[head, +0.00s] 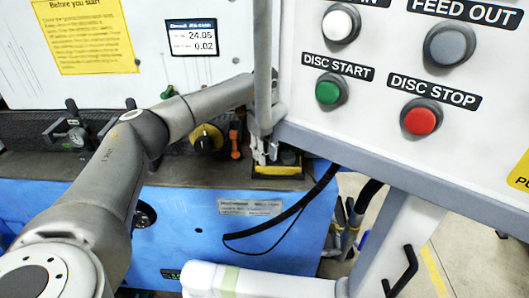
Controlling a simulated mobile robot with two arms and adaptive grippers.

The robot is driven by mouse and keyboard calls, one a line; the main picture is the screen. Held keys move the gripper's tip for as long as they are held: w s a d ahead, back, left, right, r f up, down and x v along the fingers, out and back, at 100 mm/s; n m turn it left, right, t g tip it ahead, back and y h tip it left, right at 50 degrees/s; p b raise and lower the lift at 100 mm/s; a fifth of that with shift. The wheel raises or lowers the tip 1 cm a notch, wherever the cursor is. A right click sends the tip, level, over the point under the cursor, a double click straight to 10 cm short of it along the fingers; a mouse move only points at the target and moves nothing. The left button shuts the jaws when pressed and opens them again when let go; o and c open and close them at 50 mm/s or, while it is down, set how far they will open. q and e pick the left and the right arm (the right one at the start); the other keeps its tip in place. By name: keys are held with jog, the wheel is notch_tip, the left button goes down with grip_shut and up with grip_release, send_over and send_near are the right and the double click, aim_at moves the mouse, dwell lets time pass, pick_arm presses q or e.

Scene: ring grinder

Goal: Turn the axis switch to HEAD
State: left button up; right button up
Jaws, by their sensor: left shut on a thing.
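My left gripper (264,157) points down at the small yellow-and-black box (285,168) on the machine's dark ledge. Its fingers are shut on a small part at the box's left end, which I take to be the axis switch. The fingers hide most of that part, and I cannot read its setting or a HEAD mark. My right gripper is not in view.
A white control panel (375,70) with several push buttons hangs close at the right, just beside the left gripper. A yellow disc with a black knob (207,138) and an orange lever (235,145) stand left of the gripper. A black cable (290,210) hangs below.

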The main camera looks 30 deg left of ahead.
pick_arm(q)
jog(key=o, duration=0.7)
jog(key=shift+o, duration=0.2)
jog(key=shift+r, duration=0.15)
notch_tip(320, 180, up, 12)
dwell(0.6)
